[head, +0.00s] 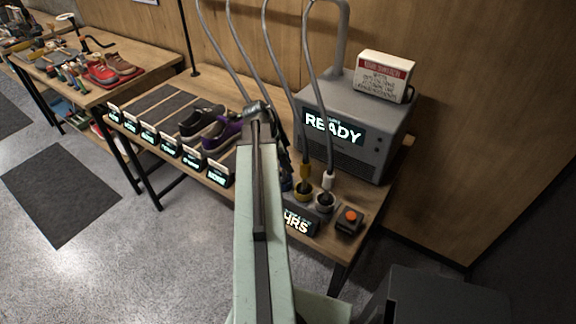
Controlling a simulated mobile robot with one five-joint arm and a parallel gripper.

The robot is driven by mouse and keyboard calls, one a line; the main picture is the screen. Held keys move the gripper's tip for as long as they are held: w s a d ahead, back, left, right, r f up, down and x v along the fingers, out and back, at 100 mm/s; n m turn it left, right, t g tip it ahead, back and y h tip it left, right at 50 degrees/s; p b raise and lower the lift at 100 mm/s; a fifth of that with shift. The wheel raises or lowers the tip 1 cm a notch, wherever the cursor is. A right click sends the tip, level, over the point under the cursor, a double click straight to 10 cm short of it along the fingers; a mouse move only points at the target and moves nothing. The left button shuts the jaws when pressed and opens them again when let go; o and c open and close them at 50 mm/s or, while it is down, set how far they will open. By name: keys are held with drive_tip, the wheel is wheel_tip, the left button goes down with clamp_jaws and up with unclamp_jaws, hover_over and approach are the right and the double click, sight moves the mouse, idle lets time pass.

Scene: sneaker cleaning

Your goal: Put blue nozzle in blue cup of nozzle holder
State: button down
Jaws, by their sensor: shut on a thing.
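My arm reaches away over the bench, and my gripper (284,165) is mostly hidden behind it. Only a dark strip of the gripper shows at the arm's right side, low over the nozzle holder. It is shut on the blue nozzle (286,184), of which only a small dark-blue patch shows. The blue cup is hidden or cannot be told apart from the nozzle, so I cannot tell whether the nozzle is inside it. A yellow nozzle (304,172) stands in the yellow cup (303,192). A white nozzle (328,180) stands in the white cup (324,204).
A grey machine (350,125) reading READY stands behind the holder. A lit sign (298,222) and a red-button box (349,219) stand in front. Dark and purple sneakers (222,133) and several labelled signs stand left of my arm.

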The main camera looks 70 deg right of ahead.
drive_tip(key=shift+s, duration=0.1)
drive_tip(key=c, duration=1)
unclamp_jaws()
drive_tip(key=shift+r, duration=0.35)
drive_tip(key=p+v, duration=1.1)
drive_tip(key=shift+r, duration=0.25)
